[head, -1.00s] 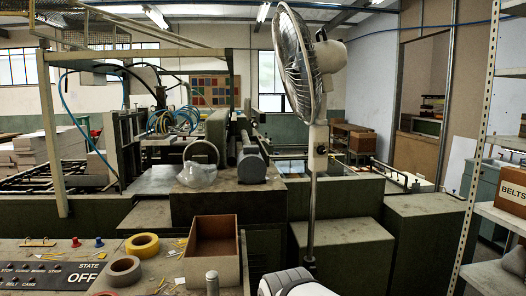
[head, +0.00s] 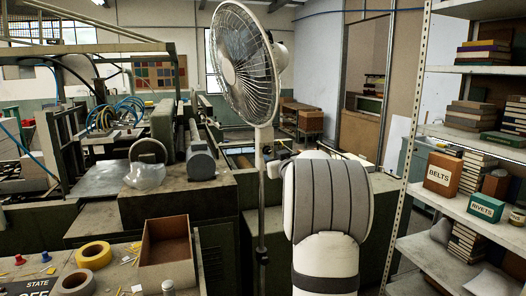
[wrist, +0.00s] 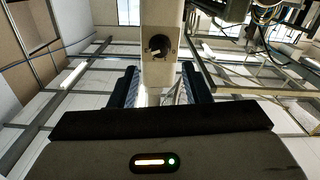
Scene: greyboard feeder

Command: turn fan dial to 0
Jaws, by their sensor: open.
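The standing fan (head: 240,65) has a round wire cage on a pale pole, left of my raised arm in the head view. In the wrist view, its pale post (wrist: 161,15) carries the dark round fan dial (wrist: 158,47) with a light pointer mark. Any numbers around the dial are too small to read. My gripper (wrist: 160,76) is open, with its two dark fingers to the left and right just below the dial in the picture. Nothing is held between them. The dial looks beyond the fingertips, and I see no contact. In the head view my arm hides the gripper's details.
A metal shelf (head: 408,150) with a belts box (head: 443,174), a rivets box (head: 486,207) and books stands at right. A bench at lower left holds tape rolls (head: 94,255) and an open cardboard box (head: 165,252). Green machine cabinets stand around the fan's pole.

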